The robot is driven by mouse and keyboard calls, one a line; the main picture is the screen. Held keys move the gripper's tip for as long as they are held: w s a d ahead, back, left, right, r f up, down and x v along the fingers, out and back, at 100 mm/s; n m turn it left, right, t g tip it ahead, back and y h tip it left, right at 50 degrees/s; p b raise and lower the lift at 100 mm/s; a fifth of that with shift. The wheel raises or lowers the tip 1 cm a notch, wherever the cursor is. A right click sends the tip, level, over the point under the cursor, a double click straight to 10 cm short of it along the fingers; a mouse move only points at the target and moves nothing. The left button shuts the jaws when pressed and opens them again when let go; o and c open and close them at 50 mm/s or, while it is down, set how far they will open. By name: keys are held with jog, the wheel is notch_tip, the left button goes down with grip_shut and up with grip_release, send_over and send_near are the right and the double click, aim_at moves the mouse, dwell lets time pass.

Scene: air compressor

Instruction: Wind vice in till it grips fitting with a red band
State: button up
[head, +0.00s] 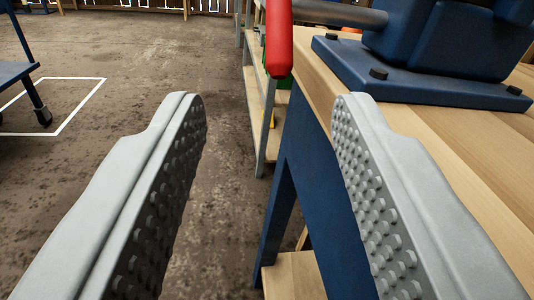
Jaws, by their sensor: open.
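A blue vice (420,75) is bolted by its base to a wooden workbench at the upper right. Only its lower part shows; its jaws are out of the picture. A grey bar (338,13) runs left from the vice, and a red handle (279,38) hangs upright at its left end, past the bench edge. My gripper (270,110) is open and empty, its two grey studded fingers wide apart. The red handle shows beyond the gap between the fingertips, apart from both. No fitting with a red band is in view.
The wooden bench top (470,135) with blue legs fills the right side. Wooden shelving (262,110) stands behind the handle. A blue wheeled cart (20,70) stands at the far left near a white floor line. The brown floor between is clear.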

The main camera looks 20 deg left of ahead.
dwell(0.3)
jog(key=m+g+h, duration=0.1)
jog(key=g+h, duration=0.7)
jog(key=g, duration=0.3)
send_near(278, 10)
notch_tip(278, 10, up, 6)
jog(key=x, duration=1.1)
jog(key=a+x, duration=0.1)
jog(key=x, duration=0.5)
jog(key=shift+s, duration=0.1)
grip_shut()
